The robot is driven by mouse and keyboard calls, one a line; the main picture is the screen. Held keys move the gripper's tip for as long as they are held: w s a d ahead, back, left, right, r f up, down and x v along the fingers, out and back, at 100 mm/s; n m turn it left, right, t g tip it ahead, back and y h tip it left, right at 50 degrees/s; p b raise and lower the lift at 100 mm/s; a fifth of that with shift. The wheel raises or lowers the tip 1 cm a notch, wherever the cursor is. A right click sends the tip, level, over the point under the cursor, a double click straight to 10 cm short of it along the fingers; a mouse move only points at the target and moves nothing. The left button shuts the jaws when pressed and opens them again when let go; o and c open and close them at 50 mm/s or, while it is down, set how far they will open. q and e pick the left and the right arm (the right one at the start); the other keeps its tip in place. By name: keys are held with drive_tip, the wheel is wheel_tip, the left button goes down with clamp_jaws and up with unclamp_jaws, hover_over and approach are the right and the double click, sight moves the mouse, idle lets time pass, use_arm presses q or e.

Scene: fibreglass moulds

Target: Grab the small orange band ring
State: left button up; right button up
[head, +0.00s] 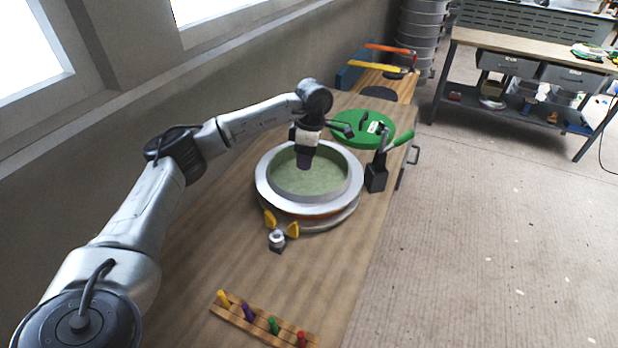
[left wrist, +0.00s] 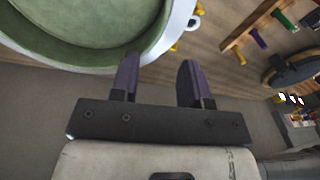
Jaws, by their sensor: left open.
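A round mould with a pale metal rim (head: 265,190) and a green inside stands on the wooden bench. A thin orange band (head: 335,212) shows below the rim on its front side; most of it is hidden under the rim, and I cannot tell if it is a separate ring. My left gripper (head: 304,163), with dark purple fingers, points down over the mould's green inside. In the left wrist view its fingers (left wrist: 157,80) are apart with nothing between them, beside the mould's pale rim (left wrist: 165,48). My right gripper is not in view.
A green lid (head: 350,135) lies behind the mould. Yellow tabs (head: 292,230) and a small metal knob (head: 277,239) are in front. A peg rack (head: 262,325) sits at the near edge. Bare bench lies between.

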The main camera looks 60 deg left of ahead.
use_arm(q)
drive_tip(key=f, duration=0.3)
drive_tip(key=s+f+b, duration=0.1)
drive_tip(key=f, duration=0.3)
drive_tip(key=d+f+b, duration=0.1)
drive_tip(key=f, duration=0.2)
drive_tip(key=shift+s+f, duration=0.3)
drive_tip(key=shift+s, duration=0.1)
drive_tip(key=shift+f, duration=0.45)
drive_tip(key=c, duration=0.7)
clamp_jaws()
